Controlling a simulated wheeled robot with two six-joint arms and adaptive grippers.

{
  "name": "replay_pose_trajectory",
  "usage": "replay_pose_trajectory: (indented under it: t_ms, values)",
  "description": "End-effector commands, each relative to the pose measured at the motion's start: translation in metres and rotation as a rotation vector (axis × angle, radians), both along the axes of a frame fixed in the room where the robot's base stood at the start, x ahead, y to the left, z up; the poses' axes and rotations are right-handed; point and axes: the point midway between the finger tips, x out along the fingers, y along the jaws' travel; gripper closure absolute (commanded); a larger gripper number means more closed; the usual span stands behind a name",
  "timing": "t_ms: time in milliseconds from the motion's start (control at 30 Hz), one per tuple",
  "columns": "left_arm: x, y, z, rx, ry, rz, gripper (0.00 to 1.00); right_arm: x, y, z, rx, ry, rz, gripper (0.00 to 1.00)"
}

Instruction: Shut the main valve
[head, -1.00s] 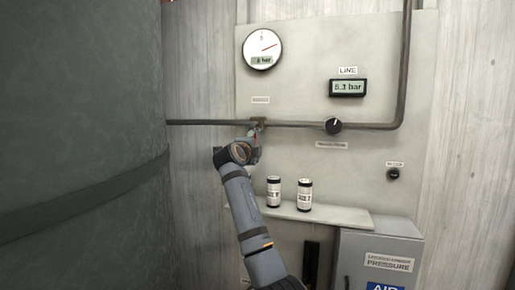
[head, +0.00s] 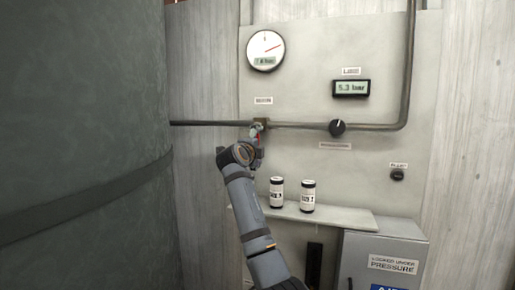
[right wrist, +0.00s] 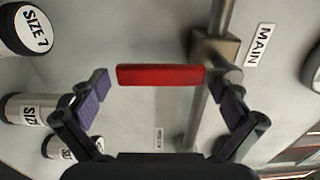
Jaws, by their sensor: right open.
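The main valve is a brass body (right wrist: 216,50) on the pipe with a red lever handle (right wrist: 160,75). In the right wrist view the lever runs across the pipe's line, beside the MAIN label (right wrist: 262,45). In the head view the brass body (head: 261,123) sits on the horizontal pipe, and a bit of red (head: 257,136) shows below it. My right gripper (right wrist: 162,100) is open, its purple-padded fingers at either end of the lever. I see no grip on the lever; the depth gap is unclear. In the head view my gripper mostly hides behind my wrist. My left gripper is not in view.
The pipe (head: 300,126) runs along the panel to a black knob (head: 337,128). A round gauge (head: 265,50) and a display (head: 351,88) hang above. Two cans (head: 308,196) stand on a shelf (head: 340,216) below. A large dark tank (head: 80,140) fills the left.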

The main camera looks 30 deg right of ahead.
Motion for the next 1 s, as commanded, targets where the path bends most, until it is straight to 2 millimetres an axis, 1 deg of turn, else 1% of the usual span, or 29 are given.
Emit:
replay_pose_trajectory:
  t_ms: [133,400,533,700,1000]
  values:
    - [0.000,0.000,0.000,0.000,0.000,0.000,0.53,-0.011,0.015,-0.001,0.001,-0.002,0.003,0.00]
    - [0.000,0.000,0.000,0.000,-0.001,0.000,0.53,-0.053,0.066,-0.001,0.003,-0.001,0.005,0.00]
    - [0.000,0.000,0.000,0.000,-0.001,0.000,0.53,-0.068,0.082,-0.001,0.003,0.000,0.004,0.00]
    - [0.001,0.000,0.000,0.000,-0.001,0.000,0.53,-0.077,0.091,-0.001,0.002,0.001,0.001,0.00]
    - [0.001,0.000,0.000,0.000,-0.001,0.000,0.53,-0.077,0.091,-0.001,0.001,0.001,0.000,0.00]
